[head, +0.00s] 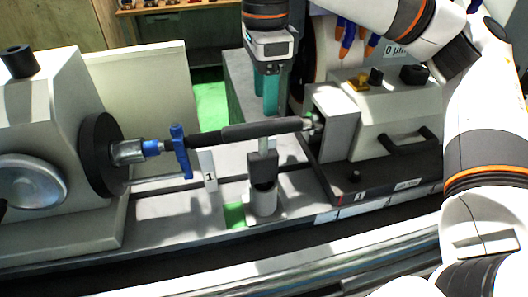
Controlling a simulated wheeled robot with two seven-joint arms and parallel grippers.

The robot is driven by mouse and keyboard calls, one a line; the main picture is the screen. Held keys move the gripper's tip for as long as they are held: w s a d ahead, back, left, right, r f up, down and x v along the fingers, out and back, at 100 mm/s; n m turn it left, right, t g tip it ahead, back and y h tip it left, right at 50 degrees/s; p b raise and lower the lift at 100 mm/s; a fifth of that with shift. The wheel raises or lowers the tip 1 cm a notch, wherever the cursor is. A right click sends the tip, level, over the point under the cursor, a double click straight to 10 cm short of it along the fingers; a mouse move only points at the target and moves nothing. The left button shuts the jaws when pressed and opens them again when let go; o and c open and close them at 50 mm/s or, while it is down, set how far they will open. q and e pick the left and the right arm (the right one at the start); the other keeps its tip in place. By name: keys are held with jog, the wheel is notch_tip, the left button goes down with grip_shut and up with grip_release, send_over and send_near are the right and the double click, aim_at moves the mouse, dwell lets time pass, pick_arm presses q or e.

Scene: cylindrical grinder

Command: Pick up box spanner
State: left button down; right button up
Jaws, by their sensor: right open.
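My right gripper (272,100) points down with teal fingers, open and empty, above and behind the bar in the picture. The fingers appear clear of the spanner. My left gripper is not in view.
The dark bar (262,129) runs between the headstock's black disc (101,155) and the tailstock (335,118). A blue clamp (181,151) sits on its left end.

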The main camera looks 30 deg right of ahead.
aim_at(263, 123)
notch_tip(263, 123, down, 4)
jog(key=shift+r+p, duration=0.2)
jog(key=shift+p, duration=0.15)
jog(key=shift+f+p, duration=0.4)
jog(key=shift+f, duration=0.15)
jog(key=f, duration=0.1)
jog(key=f+p, duration=0.1)
jog(key=f, duration=0.1)
jog(key=shift+a+f, duration=0.2)
jog(key=shift+f, duration=0.5)
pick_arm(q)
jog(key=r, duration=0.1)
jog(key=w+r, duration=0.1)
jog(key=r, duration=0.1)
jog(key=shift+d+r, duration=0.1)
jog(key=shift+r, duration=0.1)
pick_arm(e)
jog(key=shift+c, duration=0.3)
